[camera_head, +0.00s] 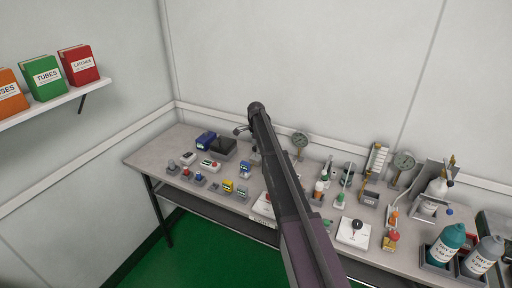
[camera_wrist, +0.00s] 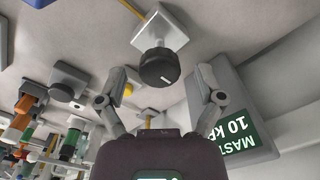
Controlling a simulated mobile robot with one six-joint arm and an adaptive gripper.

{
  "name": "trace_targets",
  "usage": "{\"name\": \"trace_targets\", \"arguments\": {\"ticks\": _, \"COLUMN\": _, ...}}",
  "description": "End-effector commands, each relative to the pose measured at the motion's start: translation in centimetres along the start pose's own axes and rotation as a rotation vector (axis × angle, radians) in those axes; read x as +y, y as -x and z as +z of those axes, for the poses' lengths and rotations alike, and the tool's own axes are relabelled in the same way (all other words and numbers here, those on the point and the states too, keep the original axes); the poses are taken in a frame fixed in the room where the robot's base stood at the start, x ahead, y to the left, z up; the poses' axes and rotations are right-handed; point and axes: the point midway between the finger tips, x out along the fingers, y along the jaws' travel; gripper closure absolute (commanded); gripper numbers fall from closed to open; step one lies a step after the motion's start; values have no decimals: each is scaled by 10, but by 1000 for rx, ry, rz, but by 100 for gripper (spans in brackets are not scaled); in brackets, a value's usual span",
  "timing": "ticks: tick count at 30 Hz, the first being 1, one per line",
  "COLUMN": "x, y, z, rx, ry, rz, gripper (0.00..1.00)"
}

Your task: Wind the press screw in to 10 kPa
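In the wrist view, a black round knob (camera_wrist: 160,68) with a light pointer mark stands out from a pale square mount (camera_wrist: 158,28). I take it to be the press screw, but no label on it shows. My gripper (camera_wrist: 161,82) is open, its two fingers apart on either side of the knob. The knob appears a little beyond the fingertips, and no contact is visible. A grey unit (camera_wrist: 258,118) with a green label reading "MAST… 10 kP…" is at right, close to the right finger.
The grey bench (camera_head: 150,153) is crowded with small testers. Bottles, one teal (camera_head: 446,243), are at the front right. A shelf (camera_head: 45,107) with binders hangs on the left wall.

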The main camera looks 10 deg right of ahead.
Motion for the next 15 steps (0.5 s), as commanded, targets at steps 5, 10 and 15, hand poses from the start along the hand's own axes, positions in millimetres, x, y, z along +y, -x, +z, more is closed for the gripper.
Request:
{"name": "trace_targets", "arguments": {"ticks": 5, "x": 0, "y": 0, "z": 0, "rx": 1, "ry": 0, "rz": 0, "gripper": 13}}
{"name": "trace_targets", "arguments": {"ticks": 10, "x": 0, "y": 0, "z": 0, "rx": 1, "ry": 8, "rz": 1, "gripper": 13}}
{"name": "trace_targets", "arguments": {"ticks": 15, "x": 0, "y": 0, "z": 0, "rx": 1, "ry": 45, "rz": 1, "gripper": 13}}
